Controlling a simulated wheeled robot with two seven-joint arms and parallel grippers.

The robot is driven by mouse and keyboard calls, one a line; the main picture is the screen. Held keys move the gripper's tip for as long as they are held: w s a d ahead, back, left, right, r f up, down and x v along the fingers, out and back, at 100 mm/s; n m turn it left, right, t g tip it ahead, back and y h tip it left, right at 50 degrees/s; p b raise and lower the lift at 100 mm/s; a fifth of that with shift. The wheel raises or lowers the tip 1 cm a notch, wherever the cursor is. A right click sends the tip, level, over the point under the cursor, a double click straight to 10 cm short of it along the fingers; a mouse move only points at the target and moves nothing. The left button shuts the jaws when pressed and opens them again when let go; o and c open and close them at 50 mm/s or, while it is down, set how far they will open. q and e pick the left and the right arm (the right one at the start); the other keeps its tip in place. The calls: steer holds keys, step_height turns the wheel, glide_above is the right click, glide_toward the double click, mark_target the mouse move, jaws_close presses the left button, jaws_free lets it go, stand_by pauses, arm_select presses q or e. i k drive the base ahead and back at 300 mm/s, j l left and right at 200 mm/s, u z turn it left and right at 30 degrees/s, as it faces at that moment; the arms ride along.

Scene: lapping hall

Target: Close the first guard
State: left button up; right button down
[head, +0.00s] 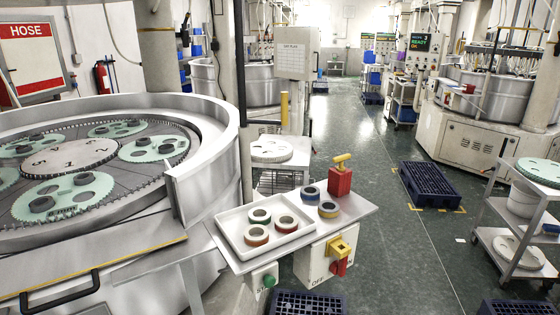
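The nearest lapping machine (75,155) fills the left side, with a round plate carrying several green carriers. A curved metal wall (238,125) rings its back and right side and ends in a straight upright edge. The front of the ring is open. At that front lies a flat metal panel (135,258) with a yellow strip and a black bar handle (62,296), probably the guard, folded down; the lower left part runs out of the picture. Neither of my grippers is in view.
A side shelf (350,212) holds a white tray (290,246) with several rings, loose rings, and a red block with yellow handle (340,178). Below are a green button (269,281) and a yellow-red switch (340,252). A trolley (515,225) stands right. The aisle floor is mostly clear.

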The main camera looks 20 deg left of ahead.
mark_target(23, 272)
steer(key=u, duration=2.3)
